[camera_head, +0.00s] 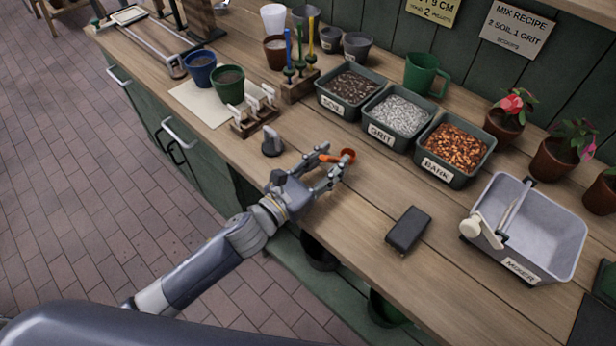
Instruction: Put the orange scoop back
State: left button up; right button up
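A small orange scoop (348,155) is on or just above the wooden bench top, in front of the labelled tubs. My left gripper (334,161) reaches in from the lower left, low over the bench. Its two fingers stand apart, and the scoop lies at and between the fingertips, partly hidden by them. I cannot tell whether the fingers touch it. My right gripper is not in view.
Tubs labelled soil (335,107), grit (380,132) and bark (437,168) stand behind the gripper. A mixer tray (548,222) and a dark block (408,229) are to the right. A small grey-topped object (272,143) is left of the gripper. The front bench centre is clear.

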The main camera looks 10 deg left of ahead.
pick_arm(q)
jog(key=b+v, duration=0.2)
jog(key=v, duration=0.8)
jog(key=shift+s+a+f, duration=0.1)
jog(key=shift+s+a, duration=0.05)
jog(key=shift+s, duration=0.1)
jog(key=shift+s+a, duration=0.2)
jog(key=shift+s, duration=0.1)
